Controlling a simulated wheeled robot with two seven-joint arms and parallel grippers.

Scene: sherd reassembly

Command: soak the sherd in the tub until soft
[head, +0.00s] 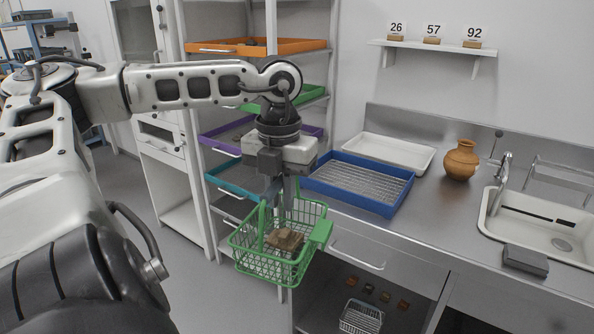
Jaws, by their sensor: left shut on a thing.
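My left gripper (281,190) points down and is shut on the upright handle of a green wire basket (243,245). The basket hangs in front of the counter's front edge, over the open lower space and floor. A brown, rough-edged sherd (285,240) lies inside on the basket's floor; its far side is partly hidden by the mesh and handle. I cannot tell which vessel is the tub; a white sink basin (556,212) is set in the counter at the right. My right gripper is not in view.
On the counter stand a blue tray (388,209) with a wire rack, a white tray (428,160), a brown jar (460,161) and a dark grey block (525,260). A rack with coloured trays, including an orange one (237,48), stands behind my arm. Bare steel lies between blue tray and sink.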

